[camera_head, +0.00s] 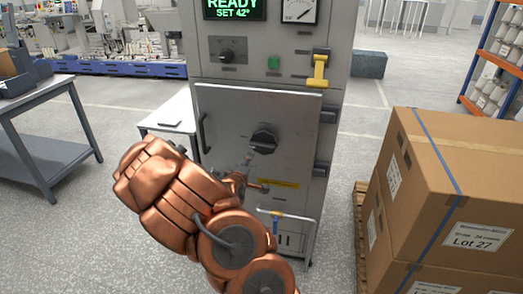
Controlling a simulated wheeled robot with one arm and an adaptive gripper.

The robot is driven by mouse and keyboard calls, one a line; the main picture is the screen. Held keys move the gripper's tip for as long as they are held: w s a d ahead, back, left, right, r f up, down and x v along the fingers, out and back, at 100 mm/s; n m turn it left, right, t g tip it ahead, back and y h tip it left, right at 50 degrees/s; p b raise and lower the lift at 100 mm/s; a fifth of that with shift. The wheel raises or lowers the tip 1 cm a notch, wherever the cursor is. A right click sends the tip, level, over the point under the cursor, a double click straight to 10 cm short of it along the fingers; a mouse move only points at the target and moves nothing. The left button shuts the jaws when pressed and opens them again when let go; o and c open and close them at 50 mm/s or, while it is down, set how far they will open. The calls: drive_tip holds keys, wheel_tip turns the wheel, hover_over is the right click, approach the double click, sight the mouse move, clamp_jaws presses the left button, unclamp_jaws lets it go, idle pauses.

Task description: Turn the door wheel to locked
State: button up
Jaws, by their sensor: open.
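The door wheel (264,140) is a dark round knob on the grey metal door (225,112) of a tall cabinet. The door looks closed. My copper-coloured arm reaches up from the bottom of the head view, and my gripper (250,174) is in front of the lower door, below and slightly left of the wheel. The gripper is open and appears apart from the wheel. It is small in the view and partly hidden by my arm, so its depth from the door is hard to tell.
A yellow latch handle (319,70) is at the door's upper right. Stacked cartons (455,175) stand close on the right.

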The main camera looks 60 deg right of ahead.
sight(262, 148)
drive_tip(key=shift+w+d+r+n+t+h+p, duration=0.15)
drive_tip(key=shift+d+n+h+p, duration=0.25)
drive_tip(key=shift+d, duration=1.35)
drive_tip(key=shift+w+d+r+n+t+h+p, duration=0.15)
drive_tip(key=shift+d+n+h+p, duration=0.2)
drive_tip(key=shift+d, duration=1.4)
drive_tip(key=shift+w+d+r+n+h+p, duration=0.2)
drive_tip(key=shift+d+h, duration=0.25)
drive_tip(key=shift+d, duration=1.3)
drive_tip(key=shift+f, duration=0.15)
drive_tip(key=shift+c, duration=0.2)
clamp_jaws()
